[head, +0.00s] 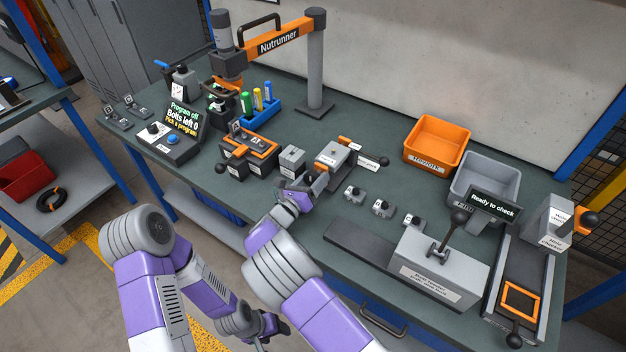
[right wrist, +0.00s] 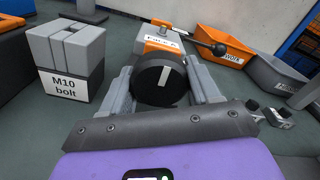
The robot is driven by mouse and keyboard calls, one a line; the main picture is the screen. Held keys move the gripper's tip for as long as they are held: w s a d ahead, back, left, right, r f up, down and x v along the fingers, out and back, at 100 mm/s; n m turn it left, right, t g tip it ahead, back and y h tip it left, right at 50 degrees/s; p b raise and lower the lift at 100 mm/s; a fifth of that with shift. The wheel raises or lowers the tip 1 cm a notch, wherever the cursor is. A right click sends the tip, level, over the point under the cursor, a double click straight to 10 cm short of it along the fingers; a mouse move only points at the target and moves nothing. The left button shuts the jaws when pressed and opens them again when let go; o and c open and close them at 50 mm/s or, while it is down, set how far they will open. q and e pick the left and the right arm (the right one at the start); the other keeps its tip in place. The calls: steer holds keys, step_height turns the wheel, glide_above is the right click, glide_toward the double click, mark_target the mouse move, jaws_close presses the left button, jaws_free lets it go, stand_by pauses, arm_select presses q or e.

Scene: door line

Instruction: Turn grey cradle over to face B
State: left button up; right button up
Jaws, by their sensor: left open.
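The grey cradle (head: 337,152) is a box on the bench, with orange parts and a rod with a black knob at its right. In the right wrist view the cradle (right wrist: 172,42) shows a label facing up, too small to read surely. A round black turning knob (right wrist: 160,82) with a white bar stands on its near side. My right gripper (head: 318,182) is at this knob; in the right wrist view its fingers (right wrist: 162,85) lie close against both sides, shut on it. My left gripper (head: 272,328) is low in front of the bench, open and away from the cradle.
An M10 bolt block (right wrist: 70,62) stands close left of my right gripper. An orange bin (head: 436,142) and a grey bin (head: 484,180) stand at the back right. A nutrunner arm (head: 278,42) stands at the back left. Small grey blocks (head: 382,208) stand right of the cradle.

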steer(key=shift+c, duration=0.9)
steer(key=shift+f+n+b, duration=0.1)
steer(key=shift+n+b, duration=1)
steer(key=shift+n, duration=0.2)
steer(key=shift+d+n+b, duration=0.1)
steer(key=shift+n+b, duration=0.35)
steer(key=shift+n, duration=1.65)
steer(key=shift+b, duration=0.3)
steer(key=o, duration=1)
